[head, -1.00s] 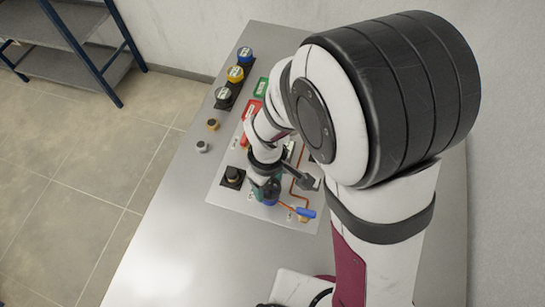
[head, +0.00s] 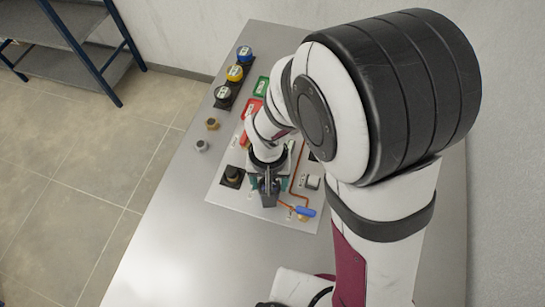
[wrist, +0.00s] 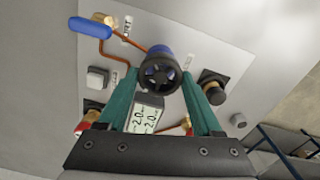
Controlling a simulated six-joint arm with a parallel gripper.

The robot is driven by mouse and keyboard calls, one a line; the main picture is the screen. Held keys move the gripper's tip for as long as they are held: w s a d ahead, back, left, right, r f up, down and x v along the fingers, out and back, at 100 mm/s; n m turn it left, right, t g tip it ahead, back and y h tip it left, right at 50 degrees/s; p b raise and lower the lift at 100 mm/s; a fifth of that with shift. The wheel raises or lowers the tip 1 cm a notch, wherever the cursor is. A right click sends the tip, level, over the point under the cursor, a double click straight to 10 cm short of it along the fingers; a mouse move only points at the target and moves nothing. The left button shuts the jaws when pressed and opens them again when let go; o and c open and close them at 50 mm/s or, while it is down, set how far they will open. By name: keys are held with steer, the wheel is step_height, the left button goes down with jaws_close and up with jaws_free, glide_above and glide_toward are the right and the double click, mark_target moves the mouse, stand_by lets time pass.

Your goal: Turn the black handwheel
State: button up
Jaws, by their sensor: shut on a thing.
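In the wrist view the black handwheel (wrist: 161,76) is a small spoked wheel on a blue body, seen face-on in front of the panel. My gripper (wrist: 159,80) has its teal fingers on either side of the wheel, shut on it. In the head view my gripper (head: 268,192) is over the lower middle of the panel, and its dark body hides the wheel there.
A blue lever valve (head: 305,211) on copper pipe is close by at the right. A black knob (head: 232,175) is just left of my gripper. Blue, yellow and white-topped round parts (head: 235,74) stand at the back left. The table front is clear.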

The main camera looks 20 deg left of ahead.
steer(key=m, duration=0.5)
steer(key=shift+m, duration=0.6)
steer(key=o, duration=1.4)
steer(key=shift+r, duration=0.1)
step_height(320, 180, up, 16)
steer(key=shift+f, duration=0.2)
